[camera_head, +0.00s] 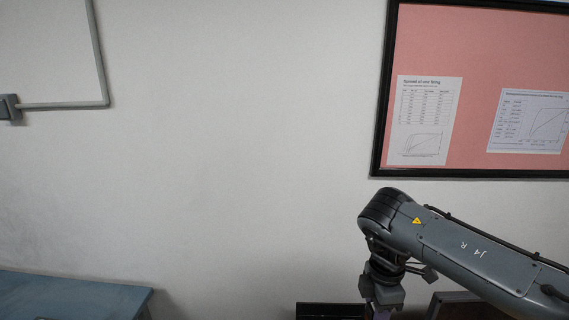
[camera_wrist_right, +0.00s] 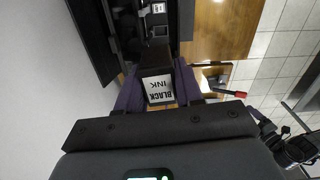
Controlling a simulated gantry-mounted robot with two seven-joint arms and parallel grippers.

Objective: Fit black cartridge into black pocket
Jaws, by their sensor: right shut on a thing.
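My right gripper (camera_wrist_right: 157,74) has purple fingers on either side of a black cartridge (camera_wrist_right: 158,88). The fingers are shut on it. The cartridge's near face carries a white label reading "BLACK INK". Its far end points at a dark housing (camera_wrist_right: 95,35) at the top of the right wrist view. Whether it touches the housing cannot be told. The black pocket cannot be made out clearly. In the head view the right gripper (camera_head: 382,305) points down at the bottom edge, its fingertips cut off. My left gripper is not in view.
A black object (camera_head: 330,311) shows at the head view's bottom edge. A blue-grey surface (camera_head: 70,293) lies lower left. A pink notice board (camera_head: 480,50) hangs on the wall. In the wrist view, a wooden surface (camera_wrist_right: 225,30) and a red-tipped tool (camera_wrist_right: 232,93) lie to the right.

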